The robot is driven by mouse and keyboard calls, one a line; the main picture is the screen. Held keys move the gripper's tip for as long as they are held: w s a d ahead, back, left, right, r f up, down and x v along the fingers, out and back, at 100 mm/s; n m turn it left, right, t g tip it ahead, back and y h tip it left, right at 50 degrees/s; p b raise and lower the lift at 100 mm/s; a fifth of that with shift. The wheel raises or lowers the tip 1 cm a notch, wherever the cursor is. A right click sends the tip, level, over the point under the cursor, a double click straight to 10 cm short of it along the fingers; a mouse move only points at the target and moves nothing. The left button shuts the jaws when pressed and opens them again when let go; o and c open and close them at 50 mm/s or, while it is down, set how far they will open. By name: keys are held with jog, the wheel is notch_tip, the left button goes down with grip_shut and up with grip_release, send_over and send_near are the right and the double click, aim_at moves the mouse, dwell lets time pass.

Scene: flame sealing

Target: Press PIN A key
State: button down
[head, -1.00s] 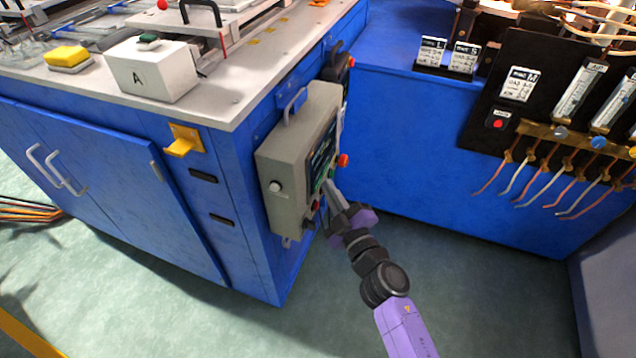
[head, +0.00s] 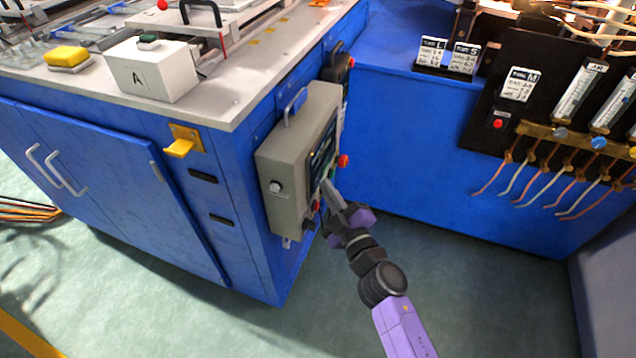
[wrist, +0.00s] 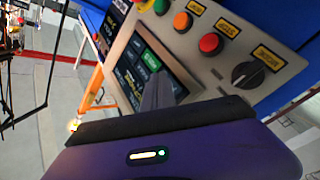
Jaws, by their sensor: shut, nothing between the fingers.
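The grey control box (head: 280,170) hangs on the side of the blue bench, and its panel faces right. My gripper (head: 327,184) is shut and empty, with its tips close in front of the panel's lower part. In the wrist view the shut fingers (wrist: 158,90) stand over the lower part of a dark screen (wrist: 176,72) with green and dark tiles. I cannot tell whether they touch it. No tile can be read clearly as PIN A; part of the screen is hidden behind the fingers.
Beside the screen are a green button (wrist: 161,7), an orange button (wrist: 182,21), a red button (wrist: 210,42) and a black knob (wrist: 247,74). A white box marked A (head: 152,70) stands on the bench top. A yellow bracket (head: 181,147) juts from the bench side.

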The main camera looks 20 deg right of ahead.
jog(key=shift+s+d, duration=0.4)
jog(key=shift+d, duration=0.15)
jog(key=shift+p, duration=0.3)
jog(key=shift+s+d+p, duration=0.65)
jog(key=shift+s+d, duration=0.1)
jog(key=shift+d, duration=0.25)
jog(key=shift+s+d+p, duration=0.6)
jog(key=shift+s+d, duration=0.1)
jog(key=shift+d, duration=0.3)
jog(key=s+r+m+g+h+p, duration=0.1)
jog(key=s+r, duration=0.5)
jog(key=s, duration=0.8)
jog(key=s+r+m+g+p, duration=0.1)
jog(key=s+r+m+p, duration=0.3)
jog(key=s, duration=0.9)
jog(key=s+a+r+m+g+h+p, duration=0.1)
jog(key=s+r+m+p, duration=0.2)
jog(key=s, duration=1.1)
jog(key=shift+s+r+m+g+h, duration=0.35)
jog(key=shift+r+m, duration=1.35)
jog(key=shift+r, duration=0.75)
